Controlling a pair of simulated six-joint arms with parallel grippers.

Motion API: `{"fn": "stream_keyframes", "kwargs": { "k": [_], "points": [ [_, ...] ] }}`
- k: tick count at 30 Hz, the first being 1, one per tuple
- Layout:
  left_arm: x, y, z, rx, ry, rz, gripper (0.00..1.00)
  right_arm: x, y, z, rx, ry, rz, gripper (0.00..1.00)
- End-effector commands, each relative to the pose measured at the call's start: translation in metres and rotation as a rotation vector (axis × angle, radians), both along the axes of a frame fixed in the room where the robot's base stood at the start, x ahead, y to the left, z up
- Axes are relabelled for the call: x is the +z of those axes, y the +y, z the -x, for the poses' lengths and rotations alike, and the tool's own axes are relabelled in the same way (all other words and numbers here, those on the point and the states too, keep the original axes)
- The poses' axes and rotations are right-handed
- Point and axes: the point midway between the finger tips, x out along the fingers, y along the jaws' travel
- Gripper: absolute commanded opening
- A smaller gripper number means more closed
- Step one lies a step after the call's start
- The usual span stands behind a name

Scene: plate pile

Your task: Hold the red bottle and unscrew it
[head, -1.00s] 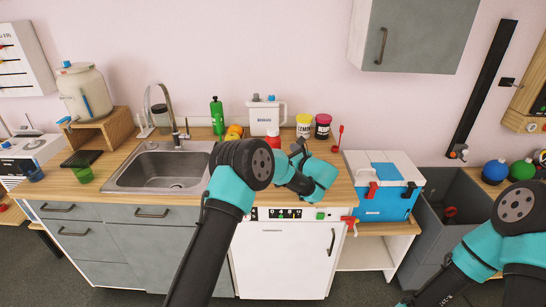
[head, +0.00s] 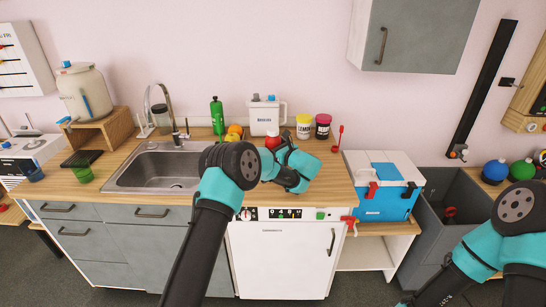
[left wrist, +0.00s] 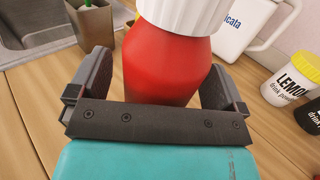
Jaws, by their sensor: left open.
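The red bottle (head: 272,141) stands upright on the wooden counter behind my left gripper (head: 270,157); its lower part is hidden in the head view. In the left wrist view the red bottle (left wrist: 170,65) has a white ribbed cap (left wrist: 185,12). My left gripper (left wrist: 158,78) is open, with one finger on each side of the bottle's red body. A gap shows at the left finger; whether the right finger touches cannot be told. My right arm is at the right edge of the head view, its gripper out of sight.
A green bottle (head: 217,117) and the sink (head: 160,168) are to the left. The counter's right end has some bare wood.

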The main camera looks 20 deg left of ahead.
Motion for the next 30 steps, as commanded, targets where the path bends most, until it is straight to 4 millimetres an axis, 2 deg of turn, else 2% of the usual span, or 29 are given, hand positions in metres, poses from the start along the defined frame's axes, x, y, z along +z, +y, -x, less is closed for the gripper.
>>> {"fn": "stream_keyframes", "kwargs": {
  "k": [15, 30],
  "points": [
    [0.0002, 0.0016, -0.0010, 0.000, 0.000, 0.000, 0.96, 0.0000, 0.0000, 0.0000, 0.000, 0.000, 0.000, 0.00],
    [0.0003, 0.0016, -0.0010, 0.000, 0.000, 0.000, 0.48, 0.0000, 0.0000, 0.0000, 0.000, 0.000, 0.000, 0.00]
  ]
}}
